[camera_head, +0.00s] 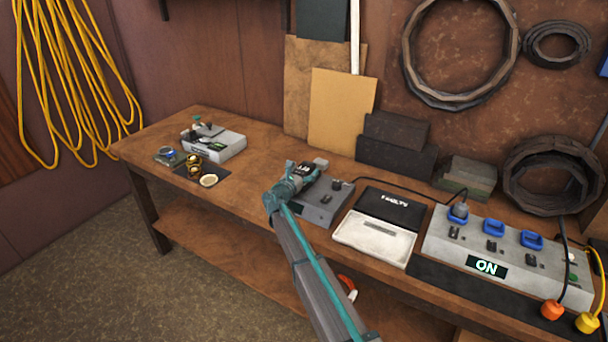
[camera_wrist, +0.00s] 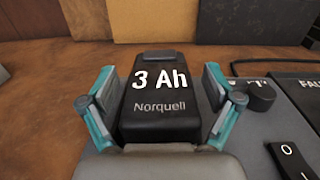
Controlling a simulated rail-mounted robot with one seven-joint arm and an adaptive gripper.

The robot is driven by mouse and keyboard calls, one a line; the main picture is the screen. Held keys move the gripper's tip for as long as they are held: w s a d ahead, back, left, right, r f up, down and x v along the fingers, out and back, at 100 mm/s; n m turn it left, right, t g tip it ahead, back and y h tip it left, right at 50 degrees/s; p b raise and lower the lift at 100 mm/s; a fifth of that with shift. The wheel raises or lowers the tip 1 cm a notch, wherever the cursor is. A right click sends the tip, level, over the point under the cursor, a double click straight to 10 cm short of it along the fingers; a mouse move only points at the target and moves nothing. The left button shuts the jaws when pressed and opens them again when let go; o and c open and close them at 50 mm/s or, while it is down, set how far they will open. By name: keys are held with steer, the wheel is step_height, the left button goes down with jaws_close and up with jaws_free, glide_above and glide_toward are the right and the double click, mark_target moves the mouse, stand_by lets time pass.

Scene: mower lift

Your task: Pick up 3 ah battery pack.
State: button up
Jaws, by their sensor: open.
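The 3 Ah battery pack (camera_wrist: 158,98) is a black block with white "3 Ah" and "Norquell" lettering. It sits at the grey device (camera_head: 323,203) on the workbench; its underside is hidden, so I cannot tell how it is seated. My gripper (camera_wrist: 160,105) is open, with one teal finger on each side of the pack in the wrist view. Small gaps show between the fingers and the pack's sides. In the head view, my gripper (camera_head: 296,180) covers much of the pack's spot, and only a small dark part of the pack (camera_head: 303,169) shows.
Right of the grey device are an open tray with a black "FAULTY" lid (camera_head: 392,206) and a grey power panel (camera_head: 490,245) reading "ON". A cable (camera_head: 385,183) runs behind the tray. Dark blocks (camera_head: 397,143) stand behind. The bench (camera_head: 265,160) is clear left of my gripper.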

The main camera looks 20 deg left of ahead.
steer(key=c, duration=1.5)
steer(key=shift+r, duration=0.15)
steer(key=shift+c, duration=0.3)
